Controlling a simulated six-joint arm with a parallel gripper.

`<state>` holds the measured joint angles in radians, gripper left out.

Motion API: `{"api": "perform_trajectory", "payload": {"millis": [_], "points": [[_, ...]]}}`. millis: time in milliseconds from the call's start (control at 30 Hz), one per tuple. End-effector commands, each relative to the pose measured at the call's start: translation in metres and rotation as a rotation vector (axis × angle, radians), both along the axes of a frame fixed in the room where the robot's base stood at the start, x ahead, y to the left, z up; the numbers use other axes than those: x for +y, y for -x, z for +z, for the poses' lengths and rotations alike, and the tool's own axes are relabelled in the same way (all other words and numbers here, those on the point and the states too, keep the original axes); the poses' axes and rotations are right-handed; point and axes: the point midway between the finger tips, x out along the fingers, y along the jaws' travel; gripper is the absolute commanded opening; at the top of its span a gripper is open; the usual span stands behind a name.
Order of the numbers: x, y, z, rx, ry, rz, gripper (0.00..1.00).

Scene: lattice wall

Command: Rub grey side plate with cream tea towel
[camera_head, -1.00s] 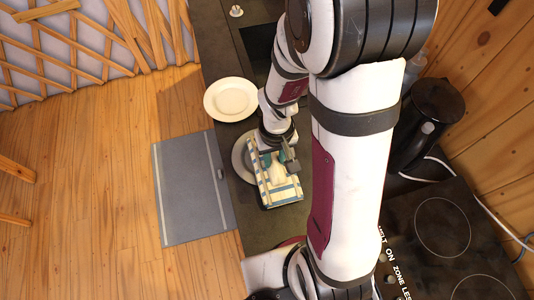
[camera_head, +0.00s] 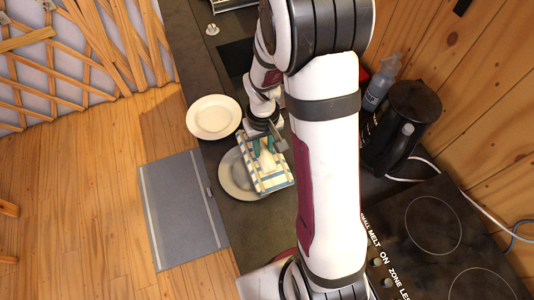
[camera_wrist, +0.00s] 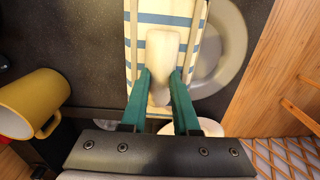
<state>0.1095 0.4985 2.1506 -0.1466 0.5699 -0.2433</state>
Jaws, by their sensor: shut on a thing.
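The cream tea towel (camera_head: 275,181) is a folded pad with blue stripes, its middle pinched up. My gripper (camera_head: 263,148) is shut on that raised part; in the wrist view my teal fingers (camera_wrist: 160,86) sit on both sides of the towel (camera_wrist: 150,42). The grey side plate (camera_head: 233,181) lies on the dark worktop. The towel lies over its right part, and the plate's left part shows bare. In the wrist view the plate's rim (camera_wrist: 236,50) shows to the right of the towel. Whether the towel's underside presses on the plate is hidden.
A black kettle (camera_head: 404,125), a spray bottle (camera_head: 378,88) and a hob (camera_head: 440,240) are at right. A yellow mug (camera_wrist: 38,100) shows in the wrist view. A grey mat (camera_head: 182,210) lies left of the worktop.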

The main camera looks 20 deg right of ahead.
Motion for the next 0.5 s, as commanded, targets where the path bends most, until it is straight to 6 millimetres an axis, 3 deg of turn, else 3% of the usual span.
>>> {"api": "perform_trajectory", "payload": {"millis": [267, 500], "points": [[-0.001, -0.025, -0.001, 0.0, 0.0, 0.001, 0.0], [-0.001, -0.028, 0.027, -0.002, 0.001, 0.001, 0.0]]}}
